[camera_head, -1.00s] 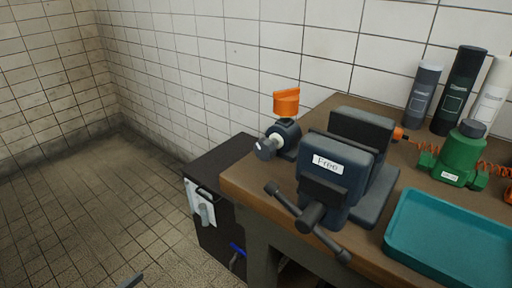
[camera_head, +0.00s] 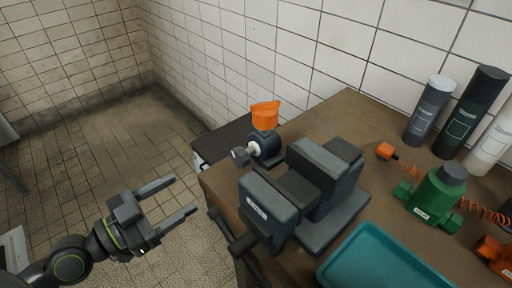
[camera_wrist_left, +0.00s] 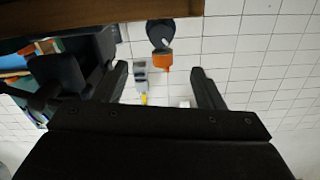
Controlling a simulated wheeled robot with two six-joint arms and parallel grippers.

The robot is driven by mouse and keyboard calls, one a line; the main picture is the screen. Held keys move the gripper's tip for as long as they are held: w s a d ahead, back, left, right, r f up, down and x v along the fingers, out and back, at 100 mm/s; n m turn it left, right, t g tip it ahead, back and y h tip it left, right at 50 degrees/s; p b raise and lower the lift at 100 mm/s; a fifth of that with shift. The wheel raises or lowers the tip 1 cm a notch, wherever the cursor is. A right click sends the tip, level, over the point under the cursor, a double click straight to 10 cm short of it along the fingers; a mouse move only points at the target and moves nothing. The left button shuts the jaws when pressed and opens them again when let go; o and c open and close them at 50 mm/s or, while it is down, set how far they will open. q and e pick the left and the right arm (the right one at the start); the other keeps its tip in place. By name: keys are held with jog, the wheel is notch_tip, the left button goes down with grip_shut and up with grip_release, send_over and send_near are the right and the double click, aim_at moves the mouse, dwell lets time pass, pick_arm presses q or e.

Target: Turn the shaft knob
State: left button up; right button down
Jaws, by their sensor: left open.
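The shaft knob (camera_head: 240,156) is a small dark grey knob on a short pale shaft. It sticks out to the left from a dark housing (camera_head: 267,148) with an orange cup-shaped top (camera_head: 265,115), at the bench's back left corner. My left gripper (camera_head: 183,195) is open and empty, in the air left of the bench and apart from the knob. The left wrist view looks upside down. There the orange top (camera_wrist_left: 158,60) and a dark round part (camera_wrist_left: 160,32) show beyond and between the open fingers. My right gripper is not in view.
A dark vise (camera_head: 300,195) stands on the wooden bench (camera_head: 350,115) close to the housing. The tiled floor left of the bench is clear.

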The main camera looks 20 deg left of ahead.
aim_at(236, 160)
pick_arm(q)
jog(key=p+x, duration=0.5)
jog(key=x, duration=1.2)
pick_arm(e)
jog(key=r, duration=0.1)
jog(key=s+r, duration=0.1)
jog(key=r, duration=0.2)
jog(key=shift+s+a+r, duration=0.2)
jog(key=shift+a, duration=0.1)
pick_arm(q)
jog(key=c, duration=1)
